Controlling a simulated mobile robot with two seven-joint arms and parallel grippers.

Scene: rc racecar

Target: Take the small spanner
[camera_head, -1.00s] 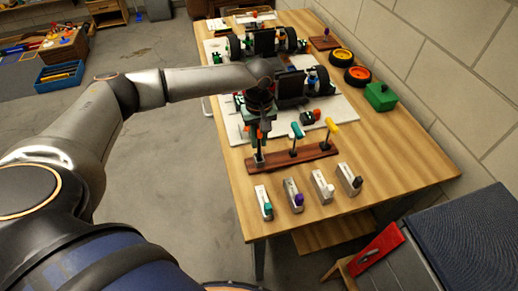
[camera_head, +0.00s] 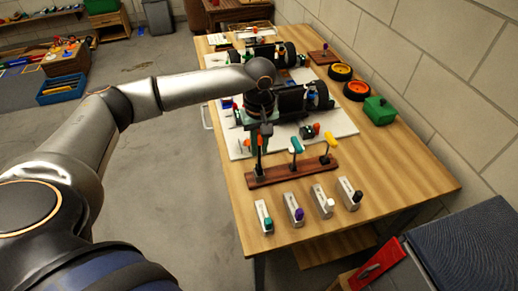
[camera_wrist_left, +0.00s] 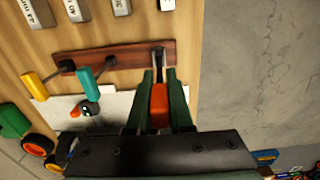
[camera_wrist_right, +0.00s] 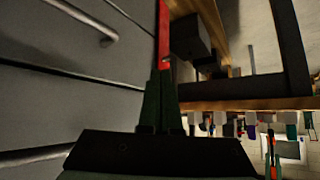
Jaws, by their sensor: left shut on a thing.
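A brown wooden rack (camera_head: 292,173) stands near the front of the workbench with three upright tools. One has a teal handle (camera_head: 296,144), one a yellow handle (camera_head: 330,142). The third, with an orange handle (camera_wrist_left: 159,106), is between the fingers of my left gripper (camera_wrist_left: 160,92), which is shut on it. Its dark stem reaches down to the rack. My left gripper also shows in the head view (camera_head: 261,138). I cannot tell from any label which tool is the small spanner. My right gripper (camera_wrist_right: 160,85) looks shut, with its fingers close together near a red strip (camera_wrist_right: 164,35).
Several white holders with coloured knobs, one teal-knobbed (camera_head: 264,217), stand in front of the rack. A half-built car (camera_head: 292,98) on a white board (camera_head: 340,122) lies behind it. A green box (camera_head: 379,110) and orange and yellow wheels are at the right.

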